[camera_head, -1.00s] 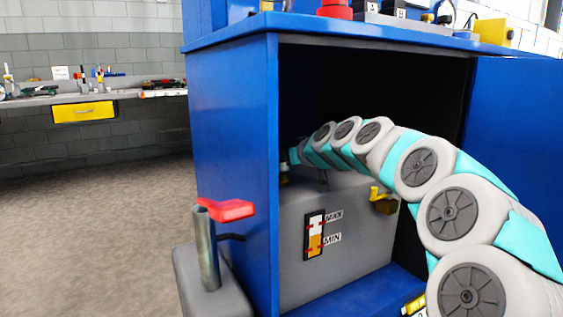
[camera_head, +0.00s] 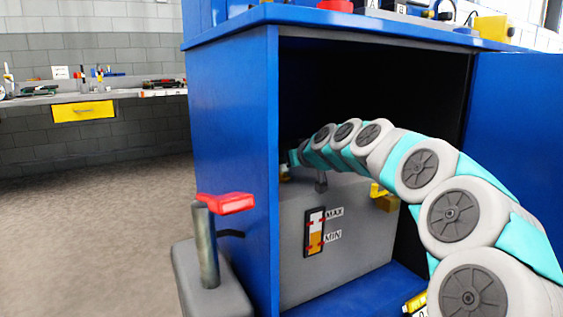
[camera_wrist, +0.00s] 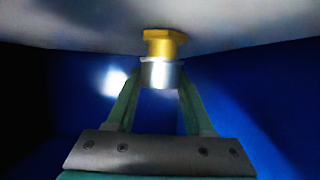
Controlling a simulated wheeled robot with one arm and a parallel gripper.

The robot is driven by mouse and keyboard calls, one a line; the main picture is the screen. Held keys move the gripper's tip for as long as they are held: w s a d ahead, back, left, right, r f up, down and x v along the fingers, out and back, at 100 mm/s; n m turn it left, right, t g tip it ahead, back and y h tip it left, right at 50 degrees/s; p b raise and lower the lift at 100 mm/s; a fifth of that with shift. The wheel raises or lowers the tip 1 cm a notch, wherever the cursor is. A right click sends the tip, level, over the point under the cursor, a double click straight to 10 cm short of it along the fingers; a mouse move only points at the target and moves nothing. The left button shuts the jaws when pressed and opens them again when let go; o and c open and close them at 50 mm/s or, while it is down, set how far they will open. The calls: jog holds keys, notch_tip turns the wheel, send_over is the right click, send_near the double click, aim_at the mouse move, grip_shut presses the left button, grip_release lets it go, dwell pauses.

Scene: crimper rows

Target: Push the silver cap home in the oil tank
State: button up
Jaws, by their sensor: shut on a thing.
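The grey oil tank (camera_head: 345,255) with a MAX/MIN level gauge (camera_head: 315,232) stands inside the blue cabinet. My gripper (camera_wrist: 161,77) is shut on the silver cap (camera_wrist: 162,72), with a green finger on each side of it. The cap is in line with the brass neck (camera_wrist: 163,42) of the tank and meets it in the wrist view. I cannot tell how deep the cap sits. In the head view my arm reaches into the cabinet over the tank, and the cap is too small or hidden to make out there.
The blue cabinet wall (camera_head: 235,150) is close on the left, and its open door (camera_head: 520,150) is on the right. A yellow fitting (camera_head: 384,201) is at the tank's right top. A red-handled lever (camera_head: 226,204) stands outside at the left.

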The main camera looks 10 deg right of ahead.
jog(key=shift+f+b, duration=0.5)
jog(key=shift+f, duration=0.3)
jog(key=o, duration=1.4)
jog(key=shift+s, duration=0.15)
jog(key=p+v, duration=0.1)
jog(key=v, duration=0.6)
jog(key=shift+s+d+r, duration=0.15)
jog(key=shift+s, duration=0.05)
